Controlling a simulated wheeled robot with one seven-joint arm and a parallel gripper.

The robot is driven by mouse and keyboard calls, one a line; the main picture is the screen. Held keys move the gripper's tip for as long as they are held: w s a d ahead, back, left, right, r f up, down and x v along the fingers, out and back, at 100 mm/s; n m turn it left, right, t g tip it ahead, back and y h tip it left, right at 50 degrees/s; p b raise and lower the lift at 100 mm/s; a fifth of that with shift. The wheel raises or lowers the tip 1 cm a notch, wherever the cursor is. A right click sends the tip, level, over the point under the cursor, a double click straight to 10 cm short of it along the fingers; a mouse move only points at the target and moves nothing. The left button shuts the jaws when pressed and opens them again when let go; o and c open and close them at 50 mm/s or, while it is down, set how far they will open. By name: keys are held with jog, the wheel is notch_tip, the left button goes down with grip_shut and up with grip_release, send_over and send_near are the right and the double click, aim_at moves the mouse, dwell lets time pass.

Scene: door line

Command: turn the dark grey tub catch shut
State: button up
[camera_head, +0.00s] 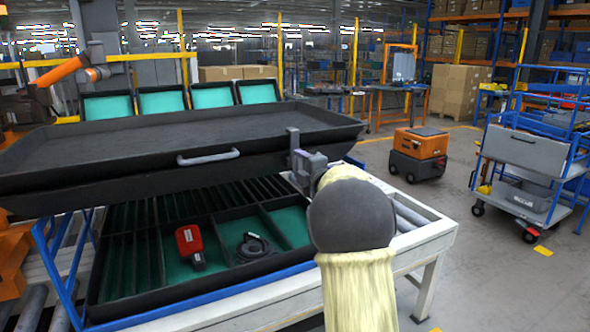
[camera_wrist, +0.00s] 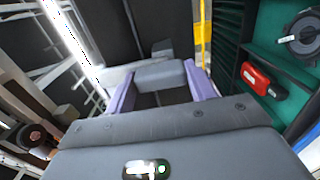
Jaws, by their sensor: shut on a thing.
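The dark grey tub (camera_head: 180,140) is a wide, shallow tub with a light grey bar handle (camera_head: 208,157) on its front. The catch (camera_head: 293,138) is a small grey piece at the tub's right front corner, standing up beside my gripper. My gripper (camera_head: 308,166) is at that corner, partly hidden by my arm. In the wrist view my gripper (camera_wrist: 158,80) has purple fingers, one on each side of a grey block (camera_wrist: 160,73), which appears to be part of the catch. The gripper is shut on it. The catch's exact angle is hard to tell.
An orange wheeled robot (camera_head: 419,150) and a blue cart (camera_head: 530,150) stand right, with open floor between.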

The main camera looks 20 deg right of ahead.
jog(key=shift+f, duration=0.15)
jog(key=o, duration=1.4)
jog(key=shift+s, duration=0.15)
jog(key=s, duration=1.1)
jog(key=s+d+b, duration=0.1)
jog(key=s, duration=0.5)
jog(key=shift+d, duration=0.1)
